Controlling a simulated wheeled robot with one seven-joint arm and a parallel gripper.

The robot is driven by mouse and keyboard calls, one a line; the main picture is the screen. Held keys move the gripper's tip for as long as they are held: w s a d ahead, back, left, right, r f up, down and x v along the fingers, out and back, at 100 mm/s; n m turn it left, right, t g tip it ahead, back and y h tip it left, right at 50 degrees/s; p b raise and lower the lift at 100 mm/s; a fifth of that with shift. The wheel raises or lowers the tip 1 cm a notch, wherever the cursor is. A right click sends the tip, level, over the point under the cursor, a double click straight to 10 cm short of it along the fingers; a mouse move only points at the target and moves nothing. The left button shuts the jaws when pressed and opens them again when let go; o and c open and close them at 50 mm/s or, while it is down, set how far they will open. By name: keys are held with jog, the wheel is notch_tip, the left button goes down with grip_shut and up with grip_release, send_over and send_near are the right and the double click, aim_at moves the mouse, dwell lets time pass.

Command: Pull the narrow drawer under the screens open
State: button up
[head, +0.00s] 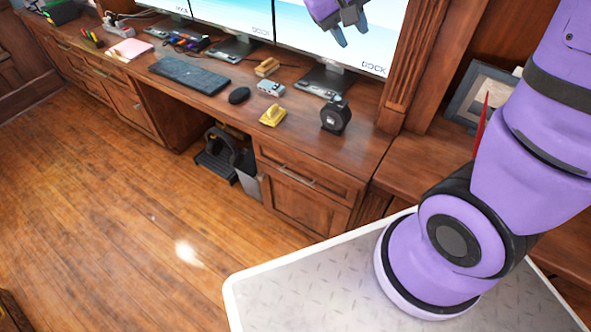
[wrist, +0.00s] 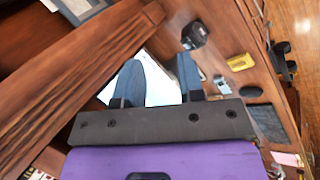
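A narrow wooden drawer (head: 330,183) with a bar handle (head: 297,175) is in the desk front below the right screen in the head view. It looks shut, with a cabinet door (head: 295,203) under it. Several screens (head: 233,13) stand along the back of the desk. My gripper (head: 349,31) is at the top of the head view, in front of the right screen and well above the drawer. In the wrist view its two dark fingers (wrist: 159,82) are apart with nothing between them. The drawer front is not clear in the wrist view.
The desktop (head: 210,105) holds a keyboard (head: 189,74), a mouse (head: 239,95), a yellow object (head: 273,115) and a black tape measure (head: 336,116). A grey bin (head: 248,174) stands left of the drawer. The wooden floor (head: 130,220) before the desk is largely clear.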

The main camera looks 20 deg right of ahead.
jog(key=w+a+f+n+h, duration=0.1)
jog(key=w+a+f+h, duration=0.35)
jog(key=w+f, duration=0.65)
jog(key=n+t+h, duration=0.3)
jog(key=n+t, duration=0.4)
jog(key=t, duration=0.3)
send_near(296, 178)
jog(key=shift+y, duration=0.25)
jog(key=x, duration=1)
jog(key=shift+w+d+f, duration=0.1)
jog(key=shift+w, duration=0.1)
grip_shut()
